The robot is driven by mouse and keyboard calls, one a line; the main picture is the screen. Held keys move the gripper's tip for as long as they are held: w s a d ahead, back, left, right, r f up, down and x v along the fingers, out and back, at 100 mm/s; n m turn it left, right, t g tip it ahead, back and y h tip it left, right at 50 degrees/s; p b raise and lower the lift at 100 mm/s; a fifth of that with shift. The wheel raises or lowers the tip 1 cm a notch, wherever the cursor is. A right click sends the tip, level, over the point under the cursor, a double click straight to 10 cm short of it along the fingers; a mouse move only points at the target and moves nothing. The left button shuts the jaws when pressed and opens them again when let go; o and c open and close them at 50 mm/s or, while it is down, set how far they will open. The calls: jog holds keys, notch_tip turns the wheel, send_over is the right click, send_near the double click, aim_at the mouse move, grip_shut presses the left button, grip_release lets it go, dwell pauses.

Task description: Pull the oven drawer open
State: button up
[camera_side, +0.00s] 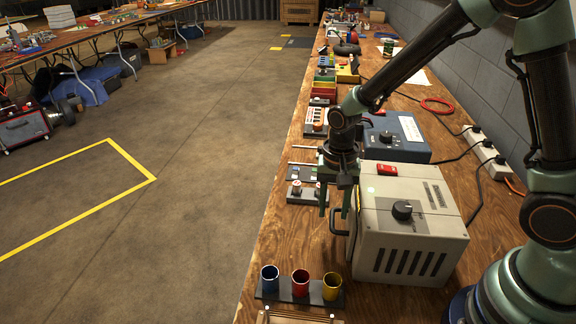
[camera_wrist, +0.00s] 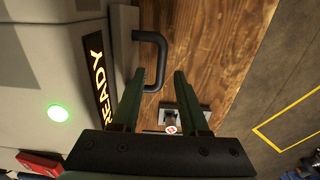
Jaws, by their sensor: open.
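The oven is a light grey box (camera_side: 405,225) with a dark knob, side vents and a red switch on top. A black bracket handle (camera_side: 337,222) stands out from its left face, and it also shows in the wrist view (camera_wrist: 164,60). The drawer appears shut against the body. My gripper (camera_side: 334,212) points down at that face, with its green fingers apart and empty. In the wrist view my gripper (camera_wrist: 159,76) has its fingertips on either side of the handle's line. I cannot tell whether they touch it or reach its height.
A rack of blue, red and yellow cups (camera_side: 300,285) stands near the bench's front. A blue-grey box (camera_side: 398,137) is behind the oven. Small button boxes (camera_side: 303,193) lie behind the gripper. Bare wood and the bench edge are left of the handle.

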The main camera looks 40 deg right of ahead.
jog(key=shift+f, duration=0.1)
grip_shut()
dwell(1.4)
